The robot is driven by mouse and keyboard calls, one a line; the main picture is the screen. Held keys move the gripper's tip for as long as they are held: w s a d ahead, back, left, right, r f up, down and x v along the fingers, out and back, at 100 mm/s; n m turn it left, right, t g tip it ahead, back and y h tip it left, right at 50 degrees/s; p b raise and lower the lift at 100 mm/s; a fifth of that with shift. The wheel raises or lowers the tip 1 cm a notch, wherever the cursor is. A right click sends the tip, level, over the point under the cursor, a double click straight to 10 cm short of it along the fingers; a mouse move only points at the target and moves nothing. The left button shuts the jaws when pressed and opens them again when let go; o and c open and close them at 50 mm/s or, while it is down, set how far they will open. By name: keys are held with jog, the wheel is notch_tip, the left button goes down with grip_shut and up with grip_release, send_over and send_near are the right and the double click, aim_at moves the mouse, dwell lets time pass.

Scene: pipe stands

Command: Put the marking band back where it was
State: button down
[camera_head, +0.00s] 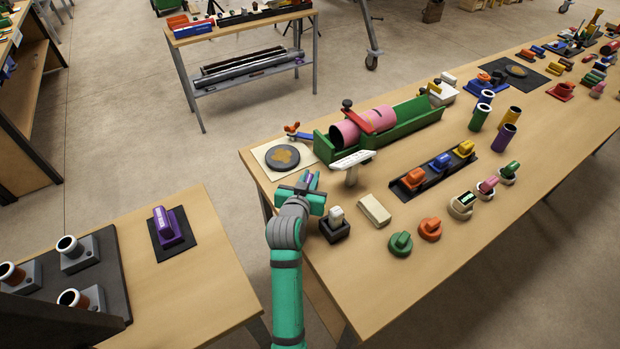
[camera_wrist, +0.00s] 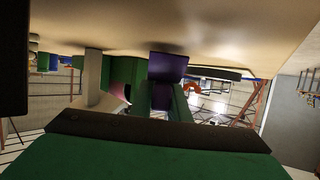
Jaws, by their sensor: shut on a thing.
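My gripper (camera_head: 311,186) is shut on a small purple piece (camera_wrist: 168,66), above the near left edge of the long workbench. The piece is mostly hidden by the fingers in the head view; it may be the marking band, but I cannot tell its full shape. A pink pipe (camera_head: 378,120) lies in a green trough (camera_head: 415,114) beyond my gripper, with a red clamp (camera_head: 358,121) across it. In the wrist view the purple piece sits at the fingertips, close to a pale surface.
A white T-shaped stand (camera_head: 352,164), a black block with a white knob (camera_head: 335,226) and a cream block (camera_head: 374,210) stand close right of my gripper. A board with a dark disc (camera_head: 283,158) lies just beyond. A purple block (camera_head: 167,227) sits on the left table.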

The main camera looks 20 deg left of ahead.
jog(key=shift+d+f, duration=0.2)
jog(key=shift+d, duration=0.1)
jog(key=shift+f, duration=0.25)
jog(key=shift+s+a+f, duration=0.1)
jog(key=shift+f, duration=0.4)
jog(key=c, duration=1.7)
grip_release()
jog(key=shift+f, duration=0.1)
jog(key=shift+r, duration=0.25)
jog(key=v, duration=0.7)
jog(key=r+v, duration=0.1)
jog(key=v, duration=0.3)
jog(key=shift+s+r, duration=0.2)
jog(key=shift+s, duration=0.2)
